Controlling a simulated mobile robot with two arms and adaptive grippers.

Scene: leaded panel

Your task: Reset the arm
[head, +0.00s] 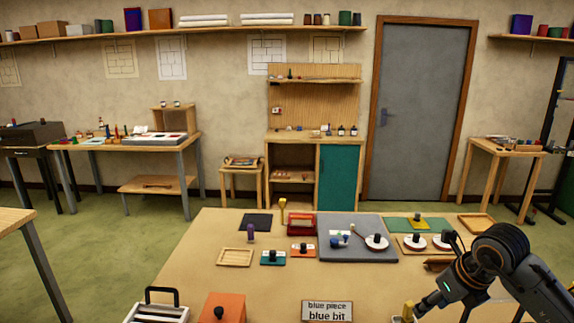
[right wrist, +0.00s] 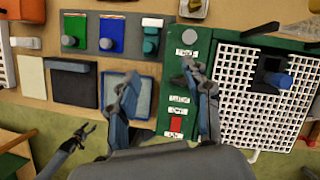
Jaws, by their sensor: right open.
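My right arm comes in at the lower right of the head view, and its gripper is hard to make out there. In the right wrist view my right gripper (right wrist: 166,95) shows close up, its two fingers spread with nothing between them. It is over a green board (right wrist: 177,115) with white labels and a red patch, beside a white grid (right wrist: 235,100). How high it is above them I cannot tell. A small dark claw (right wrist: 80,137) at the lower left of that view may be my left gripper. The head view does not show my left gripper.
The tan worktable (head: 200,265) holds a grey mat (head: 340,249), a red tray (head: 301,222), a wooden tray (head: 235,257), an orange block (head: 222,307) and a sign (head: 327,311) reading "blue piece, blue bit". The table's left part has bare room. A grey door (head: 420,110) stands behind.

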